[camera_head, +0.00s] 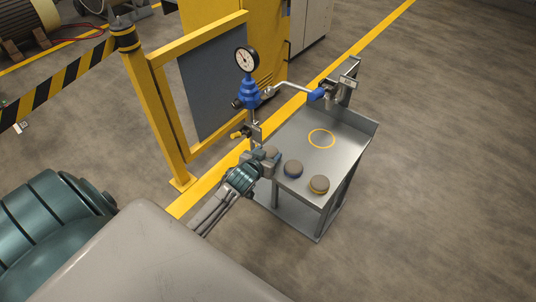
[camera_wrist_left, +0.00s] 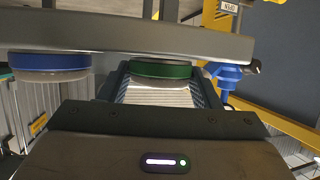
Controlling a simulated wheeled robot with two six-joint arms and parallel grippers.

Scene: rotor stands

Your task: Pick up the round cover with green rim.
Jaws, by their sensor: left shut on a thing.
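The round cover with green rim (camera_wrist_left: 160,69) shows in the left wrist view between my left gripper's fingers. In the head view its grey-brown top (camera_head: 271,152) shows at the left edge of the metal table (camera_head: 345,147), with the rim hidden by the gripper. My left gripper (camera_head: 266,161) is shut on this cover. I cannot tell whether the cover is clear of the tabletop. My right gripper is not in view.
A blue-rimmed cover (camera_head: 293,169) sits just right of the gripper, and a yellow-rimmed cover (camera_head: 319,184) sits further right. A yellow ring (camera_head: 321,139) marks bare tabletop. A gauge on a blue fitting (camera_head: 250,94) stands behind. A yellow barrier (camera_head: 150,105) stands left.

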